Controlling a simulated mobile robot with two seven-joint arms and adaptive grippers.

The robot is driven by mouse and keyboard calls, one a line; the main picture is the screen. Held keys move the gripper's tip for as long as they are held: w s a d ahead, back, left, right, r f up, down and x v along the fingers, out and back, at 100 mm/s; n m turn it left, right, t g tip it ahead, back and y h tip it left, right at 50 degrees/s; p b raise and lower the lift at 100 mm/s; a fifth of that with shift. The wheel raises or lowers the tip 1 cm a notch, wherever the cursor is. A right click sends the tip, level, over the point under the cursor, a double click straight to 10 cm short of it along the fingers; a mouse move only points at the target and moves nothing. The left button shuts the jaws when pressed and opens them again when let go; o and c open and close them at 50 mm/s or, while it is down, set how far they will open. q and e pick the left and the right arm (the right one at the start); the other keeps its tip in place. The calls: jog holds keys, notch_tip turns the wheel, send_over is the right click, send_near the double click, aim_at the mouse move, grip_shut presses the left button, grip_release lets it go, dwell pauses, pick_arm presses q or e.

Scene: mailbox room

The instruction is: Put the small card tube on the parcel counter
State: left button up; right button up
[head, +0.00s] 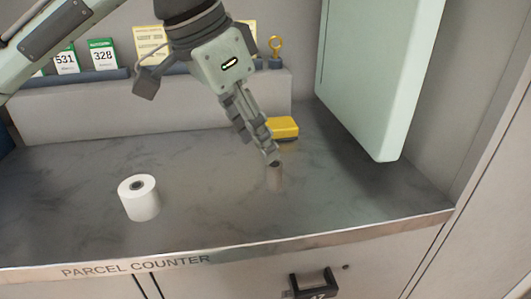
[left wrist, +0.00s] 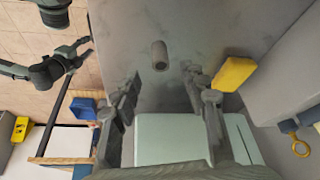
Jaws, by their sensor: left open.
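The small card tube (head: 275,177) is a short brown-grey cylinder on the marble-grey parcel counter (head: 215,215). In the head view it is right of the middle, partly hidden by my fingertips. My left gripper (head: 273,162) points down at its top end. In the left wrist view the tube (left wrist: 159,56) appears upright, just beyond the open fingers of my left gripper (left wrist: 163,80). The fingers are apart and hold nothing. Part of what looks like my right arm shows at the upper left of the left wrist view; its jaws are too small to read.
A white paper roll (head: 139,198) stands at the left of the counter. A yellow block (head: 283,128) lies behind the tube. A raised ledge (head: 150,106) with number cards runs along the back. A pale green panel (head: 375,75) hangs at the right. The front middle is clear.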

pick_arm(q)
jog(key=v, duration=0.5)
pick_arm(e)
jog(key=shift+x, duration=0.8)
